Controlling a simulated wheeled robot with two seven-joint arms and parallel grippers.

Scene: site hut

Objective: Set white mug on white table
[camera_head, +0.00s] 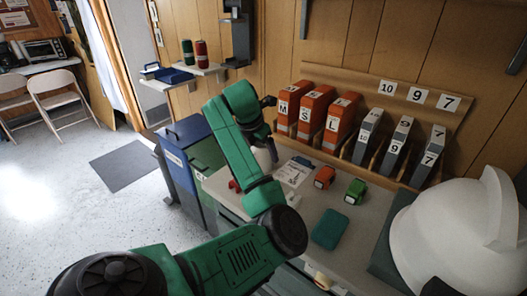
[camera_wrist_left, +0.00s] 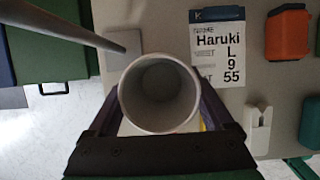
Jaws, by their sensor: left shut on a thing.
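The white mug (camera_wrist_left: 158,92) shows from above in the left wrist view, with its open mouth facing the camera and its inside empty. My left gripper (camera_wrist_left: 158,115) is shut on it, one finger on each side. In the head view the left gripper (camera_head: 264,150) is mostly hidden behind my green arm, over the far left part of the pale table (camera_head: 285,207). Only a bit of white shows there beside it. I cannot tell whether the mug touches the table top. My right gripper is not in view.
A name card (camera_head: 295,171), an orange tape measure (camera_head: 324,177), a green one (camera_head: 355,190) and a teal case (camera_head: 330,229) lie on the table. Orange and grey binders (camera_head: 316,110) line the back. A white hard hat (camera_head: 460,240) fills the right. Bins (camera_head: 187,165) stand left.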

